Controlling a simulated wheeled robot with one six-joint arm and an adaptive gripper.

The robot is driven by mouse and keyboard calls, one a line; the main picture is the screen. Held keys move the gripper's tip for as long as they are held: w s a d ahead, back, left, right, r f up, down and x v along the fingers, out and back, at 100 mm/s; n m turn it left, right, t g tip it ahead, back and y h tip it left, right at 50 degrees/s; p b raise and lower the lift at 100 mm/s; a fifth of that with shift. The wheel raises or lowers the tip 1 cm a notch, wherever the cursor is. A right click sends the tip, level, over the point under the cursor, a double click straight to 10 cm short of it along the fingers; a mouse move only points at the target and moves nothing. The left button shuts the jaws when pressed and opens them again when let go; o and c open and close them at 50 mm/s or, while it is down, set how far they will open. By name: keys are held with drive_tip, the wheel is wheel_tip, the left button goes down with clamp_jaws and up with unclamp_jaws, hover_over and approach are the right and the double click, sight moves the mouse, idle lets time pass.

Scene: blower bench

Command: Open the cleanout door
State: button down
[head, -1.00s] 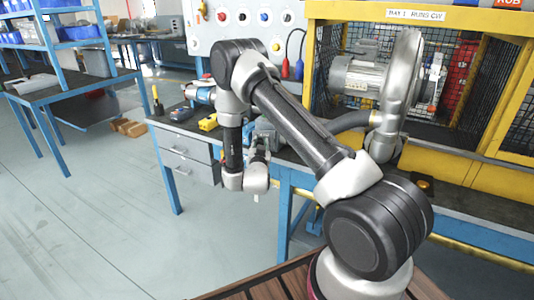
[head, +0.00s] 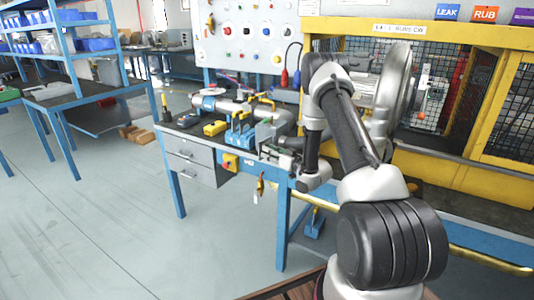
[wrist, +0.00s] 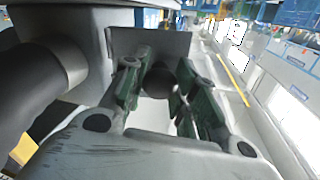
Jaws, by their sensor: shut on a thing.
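In the wrist view my gripper (wrist: 157,88) has its two green-padded fingers on either side of a dark round knob (wrist: 158,82), and it is shut on it. The knob stands in front of a flat grey plate (wrist: 150,42) beside a grey housing; I take the plate to be the cleanout door, but its edges are partly hidden. I cannot tell whether it is ajar. In the head view the silver blower (head: 398,80) stands behind my arm. My arm hides the door and knob there, and the fingers cannot be made out.
A thick dark hose (wrist: 35,90) runs close along the left in the wrist view. A yellow mesh cage (head: 440,165) surrounds the blower. The blue workbench (head: 230,160) to the left carries a vise and tools. The grey floor (head: 120,230) at left is open.

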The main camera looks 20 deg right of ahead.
drive_tip(key=shift+s+d+n+g+y, duration=0.1)
drive_tip(key=shift+d+n+g+y, duration=0.15)
drive_tip(key=shift+n+y, duration=0.2)
drive_tip(key=shift+s+d+n+g+y, duration=0.15)
drive_tip(key=shift+n+g+y, duration=0.2)
drive_tip(key=shift+y, duration=0.2)
drive_tip(key=c, duration=1.1)
unclamp_jaws()
drive_tip(key=v, duration=1.2)
